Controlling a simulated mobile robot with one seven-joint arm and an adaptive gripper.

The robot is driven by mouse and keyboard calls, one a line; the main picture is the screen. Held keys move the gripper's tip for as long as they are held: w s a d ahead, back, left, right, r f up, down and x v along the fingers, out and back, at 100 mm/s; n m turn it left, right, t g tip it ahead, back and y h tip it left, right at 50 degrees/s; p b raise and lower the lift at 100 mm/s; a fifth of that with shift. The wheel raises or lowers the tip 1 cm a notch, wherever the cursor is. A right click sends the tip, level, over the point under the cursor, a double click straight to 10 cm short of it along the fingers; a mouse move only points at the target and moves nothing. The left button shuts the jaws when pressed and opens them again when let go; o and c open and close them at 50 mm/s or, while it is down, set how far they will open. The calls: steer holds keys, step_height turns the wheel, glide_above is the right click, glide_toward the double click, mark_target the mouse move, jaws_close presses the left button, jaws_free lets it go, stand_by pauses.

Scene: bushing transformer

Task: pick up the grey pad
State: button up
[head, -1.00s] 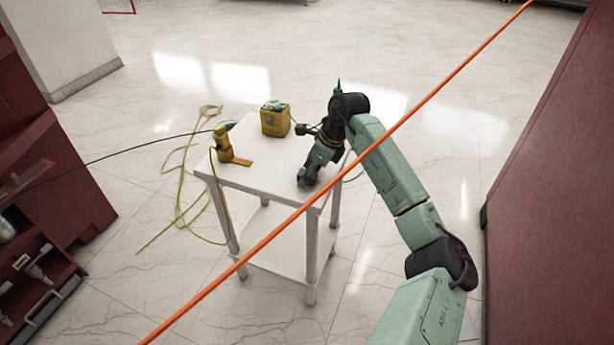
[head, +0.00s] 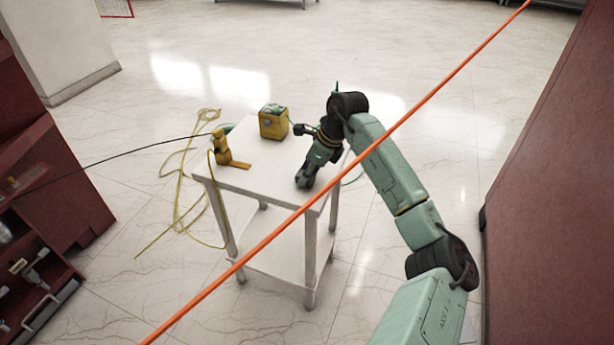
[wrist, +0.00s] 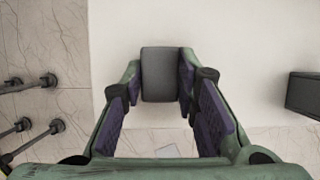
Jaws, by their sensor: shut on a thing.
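The grey pad (wrist: 160,74) is a small dark grey block with rounded edges. In the wrist view it sits between the two fingertips of my gripper (wrist: 160,82), with a finger against each side. My gripper is shut on it. In the head view my gripper (head: 304,181) is low over the front right part of the white table (head: 268,163), and the pad cannot be made out there. I cannot tell whether the pad still touches the table top.
A yellow box (head: 273,122) and a yellow tool (head: 222,147) with a cable stand on the table. An orange line (head: 420,105) crosses the head view in front of my arm. A dark block (wrist: 303,94) is at the wrist view's right.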

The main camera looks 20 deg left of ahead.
steer(key=shift+r, duration=0.4)
steer(key=shift+s+a+r+b, duration=0.1)
steer(key=shift+s+r+b, duration=0.15)
steer(key=shift+r+b, duration=0.6)
steer(key=s+a+r+b, duration=0.1)
steer(key=s+b, duration=0.1)
steer(key=s, duration=0.5)
steer(key=s+a+b, duration=0.2)
steer(key=s, duration=0.6)
steer(key=shift+a+r, duration=0.25)
steer(key=shift+r, duration=0.15)
steer(key=shift+s, duration=0.1)
